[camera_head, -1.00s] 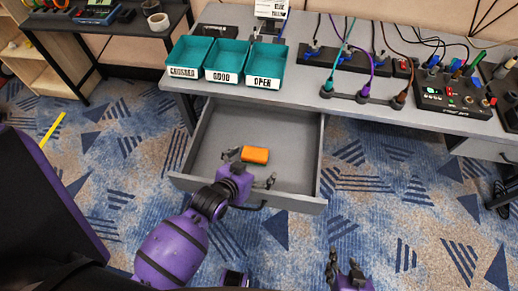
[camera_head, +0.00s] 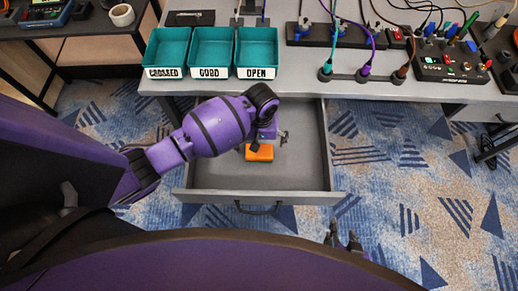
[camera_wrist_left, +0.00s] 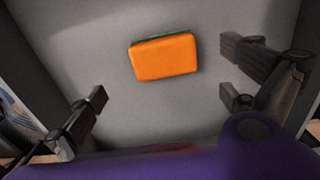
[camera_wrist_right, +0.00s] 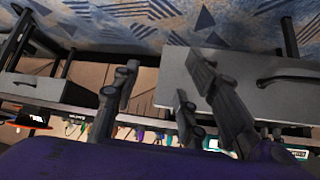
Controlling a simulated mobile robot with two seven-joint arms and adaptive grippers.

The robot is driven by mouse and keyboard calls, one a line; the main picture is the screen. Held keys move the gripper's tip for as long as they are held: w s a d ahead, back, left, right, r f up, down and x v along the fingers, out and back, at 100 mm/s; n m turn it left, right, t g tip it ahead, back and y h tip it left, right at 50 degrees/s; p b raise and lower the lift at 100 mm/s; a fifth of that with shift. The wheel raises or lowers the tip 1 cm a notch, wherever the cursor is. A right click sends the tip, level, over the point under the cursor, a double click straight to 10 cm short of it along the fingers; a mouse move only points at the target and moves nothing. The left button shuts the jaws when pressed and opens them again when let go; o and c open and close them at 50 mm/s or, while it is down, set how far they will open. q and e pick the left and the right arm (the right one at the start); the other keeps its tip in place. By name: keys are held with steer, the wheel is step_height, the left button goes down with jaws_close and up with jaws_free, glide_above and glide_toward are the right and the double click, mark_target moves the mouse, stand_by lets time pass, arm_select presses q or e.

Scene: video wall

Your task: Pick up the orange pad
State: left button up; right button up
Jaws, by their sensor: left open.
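The orange pad (camera_head: 260,152) lies flat on the floor of the open grey drawer (camera_head: 205,180). In the left wrist view the orange pad (camera_wrist_left: 164,57) shows a thin dark green edge along its far side. My left gripper (camera_head: 269,139) is above the drawer beside the pad, and its arm covers part of the drawer. In the left wrist view its fingers (camera_wrist_left: 163,88) are spread wide and empty, with the pad ahead between them and untouched. My right gripper (camera_head: 343,238) is in front of the drawer, low and to the right. Its fingers (camera_wrist_right: 161,78) are apart and empty.
Teal bins labelled CROSSED (camera_head: 178,52), GOOD (camera_head: 212,52) and OPEN (camera_head: 257,52) stand on the grey desk (camera_head: 310,85) above the drawer. Cables and a control box (camera_head: 452,62) are at the right. The drawer's walls surround the pad, with bare floor around it.

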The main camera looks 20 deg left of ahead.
arm_select(q)
step_height(320, 180, down, 2)
steer(key=shift+s+d+f, duration=0.1)
steer(key=shift+s+d, duration=0.05)
steer(key=f, duration=0.2)
steer(key=a+f+b, duration=0.1)
steer(key=f, duration=0.1)
steer(key=shift+f, duration=0.55)
steer(key=shift+w, duration=0.2)
steer(key=c, duration=1.2)
steer(key=shift+c, duration=0.7)
steer(key=shift+r, duration=0.5)
step_height(320, 180, up, 2)
steer(key=shift+w+r+p, duration=0.1)
steer(key=shift+r+p, duration=0.1)
steer(key=shift+p, duration=0.2)
steer(key=s+d+r+p, duration=0.1)
steer(key=s+d+r, duration=0.6)
steer(key=s, duration=0.5)
step_height(320, 180, up, 3)
steer(key=shift+s+f, duration=0.15)
steer(key=shift+s, duration=0.05)
arm_select(e)
steer(key=shift+w+r, duration=0.5)
steer(key=shift+r, duration=0.1)
